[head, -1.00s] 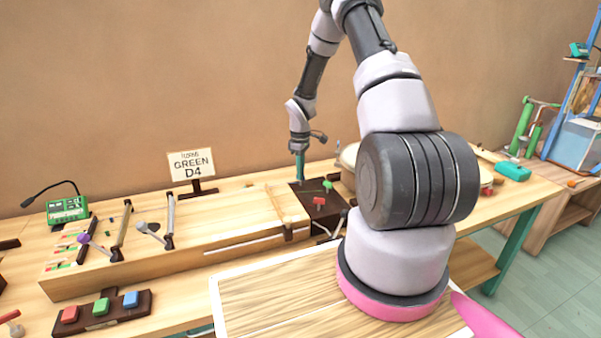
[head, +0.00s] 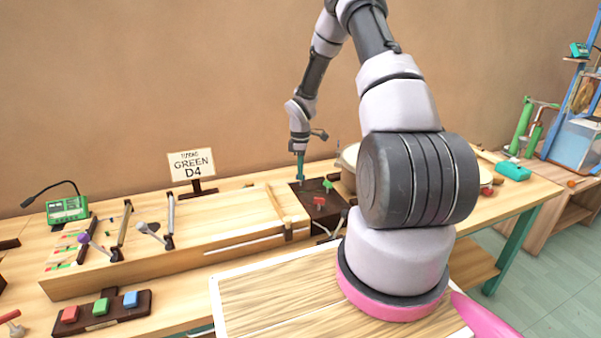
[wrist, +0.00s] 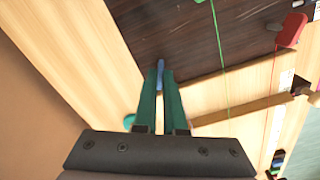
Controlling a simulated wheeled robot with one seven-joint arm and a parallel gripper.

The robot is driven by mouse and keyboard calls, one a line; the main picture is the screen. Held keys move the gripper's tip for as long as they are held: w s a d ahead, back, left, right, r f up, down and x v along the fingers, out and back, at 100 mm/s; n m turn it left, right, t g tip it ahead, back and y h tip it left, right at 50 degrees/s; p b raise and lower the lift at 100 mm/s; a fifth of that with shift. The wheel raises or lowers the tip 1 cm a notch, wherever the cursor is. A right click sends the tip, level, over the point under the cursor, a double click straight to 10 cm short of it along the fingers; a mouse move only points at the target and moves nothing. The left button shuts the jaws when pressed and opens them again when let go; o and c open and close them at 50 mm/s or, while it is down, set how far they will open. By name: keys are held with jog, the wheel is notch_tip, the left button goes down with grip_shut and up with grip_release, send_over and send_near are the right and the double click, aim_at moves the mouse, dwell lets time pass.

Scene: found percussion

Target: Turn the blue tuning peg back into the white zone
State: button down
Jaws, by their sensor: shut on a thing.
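The blue tuning peg (wrist: 160,72) shows in the wrist view between the tips of my gripper (wrist: 161,80). My gripper is shut on it, with its two teal fingers on either side. The peg stands on the dark wood block (wrist: 200,35) at the end of the long wooden instrument. In the head view my gripper (head: 300,178) points down at the back left of the dark block (head: 312,208); the blue peg is too hidden there to make out. I cannot make out a white zone beside the peg.
A red peg (head: 319,202) and a green peg (head: 328,185) stand close by on the block. A wooden bridge bar (head: 285,208) lies to its left. A sign reading GREEN D4 (head: 191,164) stands behind the instrument. Red, green and blue buttons (head: 101,306) sit at front left.

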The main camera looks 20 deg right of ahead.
jog(key=c, duration=1)
grip_release()
jog(key=shift+r, duration=0.1)
notch_tip(320, 180, up, 11)
jog(key=shift+f, duration=0.2)
